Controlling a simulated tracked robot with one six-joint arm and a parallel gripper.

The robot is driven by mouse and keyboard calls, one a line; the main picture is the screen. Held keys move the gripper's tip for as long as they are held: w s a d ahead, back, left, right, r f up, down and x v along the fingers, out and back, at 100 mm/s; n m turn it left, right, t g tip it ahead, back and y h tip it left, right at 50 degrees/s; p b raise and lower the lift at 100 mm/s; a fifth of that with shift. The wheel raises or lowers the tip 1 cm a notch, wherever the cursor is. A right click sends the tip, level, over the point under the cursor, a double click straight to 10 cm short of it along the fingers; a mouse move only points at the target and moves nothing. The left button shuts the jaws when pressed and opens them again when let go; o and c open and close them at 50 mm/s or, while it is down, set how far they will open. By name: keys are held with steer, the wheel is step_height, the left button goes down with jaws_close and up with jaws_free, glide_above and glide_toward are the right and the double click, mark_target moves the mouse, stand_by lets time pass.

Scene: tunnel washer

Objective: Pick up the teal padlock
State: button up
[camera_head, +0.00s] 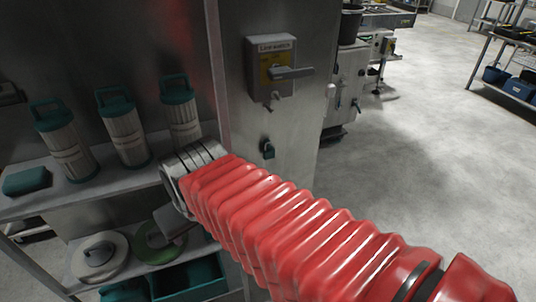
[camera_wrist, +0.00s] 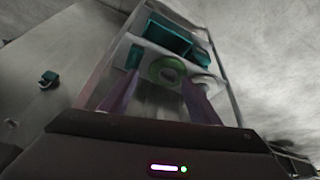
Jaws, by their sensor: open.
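The teal padlock (camera_head: 267,150) hangs on the grey metal cabinet face, below the lever switch box, in the head view. In the head view my red arm ends left of the padlock, and the fingers are mostly hidden.
A switch box (camera_head: 272,66) with a lever sticks out above the padlock. Several teal-capped filters (camera_head: 123,132) stand on the upper shelf (camera_head: 100,188). A white ring (camera_head: 100,257) and green ring (camera_wrist: 166,70) lie below. Open floor (camera_head: 430,150) is at the right.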

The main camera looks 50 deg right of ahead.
steer(key=s+d+f+m+h, duration=0.2)
steer(key=d+f, duration=0.4)
steer(key=d, duration=0.5)
steer(key=s+d+f+m+h, duration=0.15)
steer(key=d+f, duration=0.35)
steer(key=d, duration=0.7)
steer(key=s+d+f+m+h, duration=0.1)
steer(key=s+d+f+m, duration=0.15)
steer(key=d+f, duration=0.6)
steer(key=w+d+r+n+t+h, duration=0.1)
steer(key=w+d+r+n+t, duration=0.1)
steer(key=w+d+r+t, duration=0.2)
steer(key=w+r+t, duration=0.3)
steer(key=shift+w+d+r, duration=0.25)
steer(key=shift+w+d, duration=0.05)
steer(key=shift+d, duration=0.05)
steer(key=shift+w, duration=0.1)
glide_toward(268, 154)
steer(key=shift+w+d+f, duration=0.5)
steer(key=shift+f, duration=0.15)
steer(key=shift+w+d+f, duration=0.45)
steer(key=shift+w+f, duration=0.1)
steer(key=shift+f, duration=0.1)
